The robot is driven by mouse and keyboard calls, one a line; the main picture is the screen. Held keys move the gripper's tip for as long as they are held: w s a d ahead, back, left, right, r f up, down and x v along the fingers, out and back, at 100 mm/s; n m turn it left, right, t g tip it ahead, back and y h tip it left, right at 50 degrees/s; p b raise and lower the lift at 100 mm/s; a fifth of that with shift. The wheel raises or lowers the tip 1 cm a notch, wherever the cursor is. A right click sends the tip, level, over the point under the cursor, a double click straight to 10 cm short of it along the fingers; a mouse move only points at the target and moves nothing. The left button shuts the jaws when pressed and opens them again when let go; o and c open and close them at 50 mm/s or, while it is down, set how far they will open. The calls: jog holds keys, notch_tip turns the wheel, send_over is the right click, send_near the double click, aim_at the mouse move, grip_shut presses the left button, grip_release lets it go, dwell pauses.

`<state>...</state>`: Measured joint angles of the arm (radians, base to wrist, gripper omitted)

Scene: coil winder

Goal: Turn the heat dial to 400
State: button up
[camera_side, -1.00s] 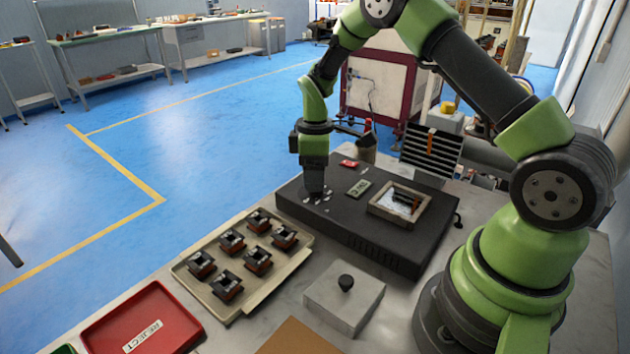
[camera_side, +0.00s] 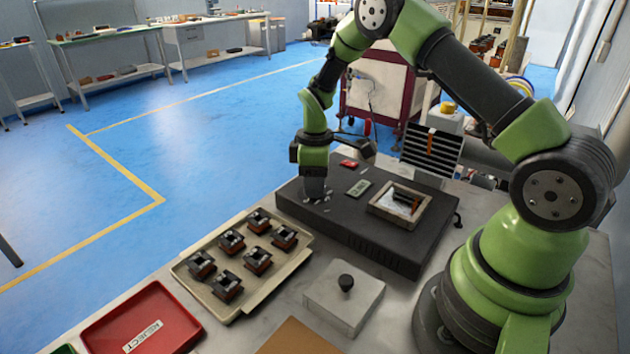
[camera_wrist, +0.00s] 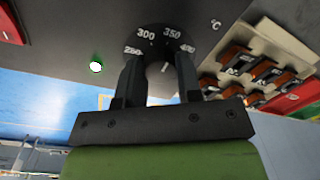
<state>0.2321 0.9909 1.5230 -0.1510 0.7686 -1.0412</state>
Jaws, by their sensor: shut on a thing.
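My gripper (camera_wrist: 157,66) is shut on the knob, one finger on each side, and partly hides the dial.
A beige tray (camera_side: 242,302) of several coils, a red reject tray (camera_side: 110,335) and a black-knobbed metal block (camera_side: 330,300) stand in front.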

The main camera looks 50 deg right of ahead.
jog(key=m, duration=0.4)
jog(key=shift+m, duration=0.4)
jog(key=shift+m+t, duration=0.3)
jog(key=shift+m, duration=1.5)
jog(key=o, duration=0.9)
jog(key=shift+o, duration=0.2)
notch_tip(320, 180, up, 10)
jog(key=shift+d, duration=0.3)
jog(key=shift+r, duration=0.1)
